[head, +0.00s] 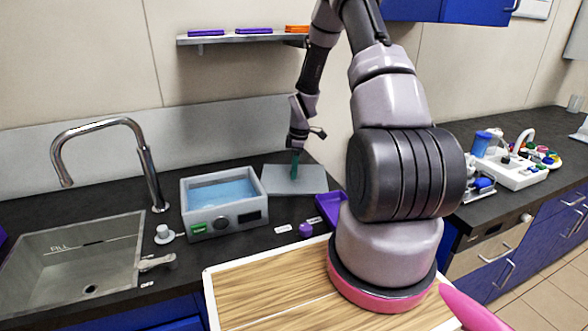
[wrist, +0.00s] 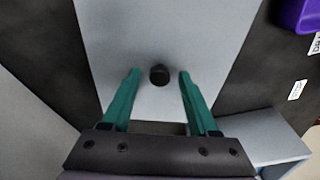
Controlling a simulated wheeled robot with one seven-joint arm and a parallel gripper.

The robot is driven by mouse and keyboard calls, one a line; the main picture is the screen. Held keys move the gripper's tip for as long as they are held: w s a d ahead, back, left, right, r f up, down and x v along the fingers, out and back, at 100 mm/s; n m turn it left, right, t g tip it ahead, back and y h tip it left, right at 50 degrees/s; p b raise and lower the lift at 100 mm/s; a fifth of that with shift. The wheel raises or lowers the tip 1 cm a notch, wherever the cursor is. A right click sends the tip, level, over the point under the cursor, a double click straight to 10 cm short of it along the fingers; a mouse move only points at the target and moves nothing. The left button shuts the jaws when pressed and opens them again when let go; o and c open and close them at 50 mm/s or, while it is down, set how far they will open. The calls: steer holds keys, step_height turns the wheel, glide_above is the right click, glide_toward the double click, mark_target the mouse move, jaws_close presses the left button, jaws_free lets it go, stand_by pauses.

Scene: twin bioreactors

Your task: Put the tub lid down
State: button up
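The tub lid (head: 312,181) is a flat grey plate that appears to lie on the dark counter, just right of and behind the tub. In the wrist view the lid (wrist: 160,30) has a small black knob (wrist: 159,74). My gripper (head: 295,168) points down over the lid. Its green fingers (wrist: 160,77) are open, one on each side of the knob, with a gap on both sides. The grey tub (head: 226,218) is uncovered and shows blue water inside. The knob is hidden in the head view.
A sink (head: 85,260) with a tall faucet (head: 150,165) is at the left. A purple tray (head: 330,207) and a small purple object (head: 305,230) lie right of the tub. A wooden-topped surface (head: 265,300) is in front. A shelf (head: 245,38) hangs above.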

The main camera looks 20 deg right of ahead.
mark_target(298, 177)
steer(key=shift+r, duration=0.1)
step_height(298, 177, up, 12)
steer(key=d, duration=0.1)
steer(key=shift+s+d, duration=0.15)
steer(key=shift+s, duration=0.15)
stand_by(0.5)
